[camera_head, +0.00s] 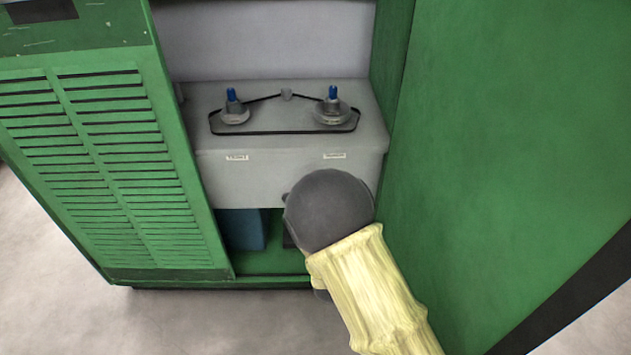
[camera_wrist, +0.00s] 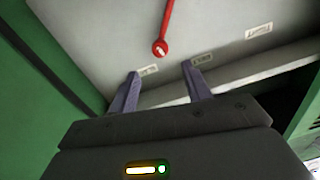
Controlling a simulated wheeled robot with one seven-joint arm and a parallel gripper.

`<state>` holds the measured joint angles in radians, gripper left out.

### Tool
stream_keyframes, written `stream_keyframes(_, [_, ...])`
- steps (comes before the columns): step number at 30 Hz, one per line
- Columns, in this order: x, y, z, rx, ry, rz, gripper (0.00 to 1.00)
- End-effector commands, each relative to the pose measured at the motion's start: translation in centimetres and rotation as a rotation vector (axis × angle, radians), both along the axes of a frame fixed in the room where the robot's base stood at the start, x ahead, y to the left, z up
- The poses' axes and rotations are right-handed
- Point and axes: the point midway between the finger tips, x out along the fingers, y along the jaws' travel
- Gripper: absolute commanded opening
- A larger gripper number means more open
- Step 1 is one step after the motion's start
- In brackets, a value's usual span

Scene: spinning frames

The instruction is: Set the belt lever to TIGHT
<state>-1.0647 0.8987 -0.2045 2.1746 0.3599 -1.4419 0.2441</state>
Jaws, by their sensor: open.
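The belt lever is a red rod with a round red knob (camera_wrist: 160,47), seen in the wrist view against a light grey panel (camera_wrist: 95,35). Its far end runs out of the top of the picture. My gripper (camera_wrist: 161,72) is open. Its two fingers point towards the panel, and the knob shows just beyond and between the fingertips, apart from them. Small white labels (camera_wrist: 202,59) sit on the panel around the knob, too blurred to read surely. In the head view my arm hides the lever and gripper.
In the head view a black belt (camera_head: 270,132) runs around two blue-topped pulleys (camera_head: 233,113) on a grey housing (camera_head: 215,180). The green louvred panel (camera_head: 125,180) stands left, and a green door (camera_head: 510,130) stands close right of my arm. A blue block (camera_head: 241,230) sits below the housing.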

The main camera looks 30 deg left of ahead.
Motion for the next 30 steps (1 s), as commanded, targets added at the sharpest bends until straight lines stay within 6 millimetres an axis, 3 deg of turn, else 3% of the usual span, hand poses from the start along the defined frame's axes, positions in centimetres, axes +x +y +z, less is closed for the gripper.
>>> stream_keyframes(16, [7.5,4.9,-0.2,0.001,-0.002,0.002,0.49])
stream_keyframes(21, [8.6,5.6,-0.1,0.0,0.001,0.001,0.49])
stream_keyframes(30, [8.7,5.7,0.0,-0.001,0.0,0.001,0.47])
